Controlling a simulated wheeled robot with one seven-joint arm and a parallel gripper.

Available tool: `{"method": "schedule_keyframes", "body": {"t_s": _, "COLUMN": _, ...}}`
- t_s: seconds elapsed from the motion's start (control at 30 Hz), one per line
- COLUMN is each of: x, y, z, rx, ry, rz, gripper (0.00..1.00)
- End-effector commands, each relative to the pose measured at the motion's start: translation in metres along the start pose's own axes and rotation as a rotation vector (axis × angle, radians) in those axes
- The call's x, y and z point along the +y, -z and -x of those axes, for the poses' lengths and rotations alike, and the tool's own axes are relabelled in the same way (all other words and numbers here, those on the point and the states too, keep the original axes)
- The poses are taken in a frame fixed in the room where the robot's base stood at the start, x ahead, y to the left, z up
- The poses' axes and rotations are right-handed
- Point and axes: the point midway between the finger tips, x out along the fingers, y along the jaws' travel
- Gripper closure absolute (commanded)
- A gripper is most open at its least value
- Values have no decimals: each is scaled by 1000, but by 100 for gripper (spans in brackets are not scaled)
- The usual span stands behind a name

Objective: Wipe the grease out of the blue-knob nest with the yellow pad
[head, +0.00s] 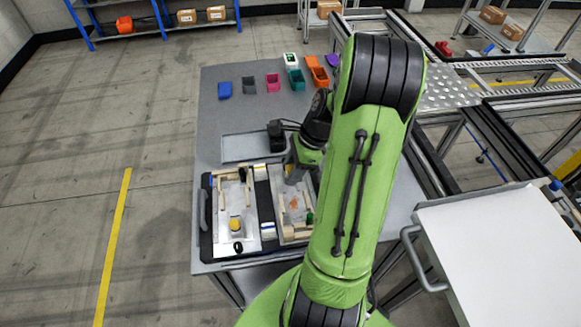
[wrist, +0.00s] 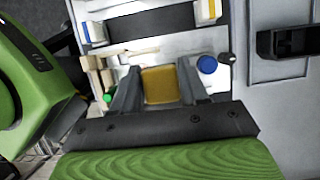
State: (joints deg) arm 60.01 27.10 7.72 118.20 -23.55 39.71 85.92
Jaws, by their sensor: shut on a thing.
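My gripper (wrist: 160,90) is shut on the yellow pad (wrist: 160,84), which sits between its two grey fingers in the wrist view. A blue knob (wrist: 207,64) is just right of the fingers, and a green knob (wrist: 108,97) is to the left. In the head view, a reddish-brown grease smear (head: 294,203) lies in the right-hand nest (head: 297,229) of the fixture, with the green knob (head: 310,217) at its right side. My arm hides the pad and most of the gripper there. I cannot tell whether the pad touches a surface.
The left-hand nest (head: 222,238) holds a yellow round piece (head: 236,224) and a black knob (head: 238,247). Several coloured bins, one orange (head: 318,74), stand at the table's far side. A white-topped cart (head: 500,250) stands right.

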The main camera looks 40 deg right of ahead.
Motion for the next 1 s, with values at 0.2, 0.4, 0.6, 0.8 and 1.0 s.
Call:
{"method": "schedule_keyframes", "body": {"t_s": 0.2, "x": 0, "y": 10, "z": -23, "rx": 0, "ry": 0, "rz": 1, "gripper": 81}}
{"method": "schedule_keyframes", "body": {"t_s": 0.4, "x": 0, "y": 20, "z": -46, "rx": 1, "ry": 1, "rz": 1, "gripper": 81}}
{"method": "schedule_keyframes", "body": {"t_s": 0.6, "x": 0, "y": 23, "z": -56, "rx": 1, "ry": 1, "rz": 1, "gripper": 81}}
{"method": "schedule_keyframes", "body": {"t_s": 0.8, "x": 0, "y": 22, "z": -53, "rx": 1, "ry": 0, "rz": 1, "gripper": 81}}
{"method": "schedule_keyframes", "body": {"t_s": 1.0, "x": 0, "y": 22, "z": -53, "rx": 1, "ry": 0, "rz": 1, "gripper": 81}}
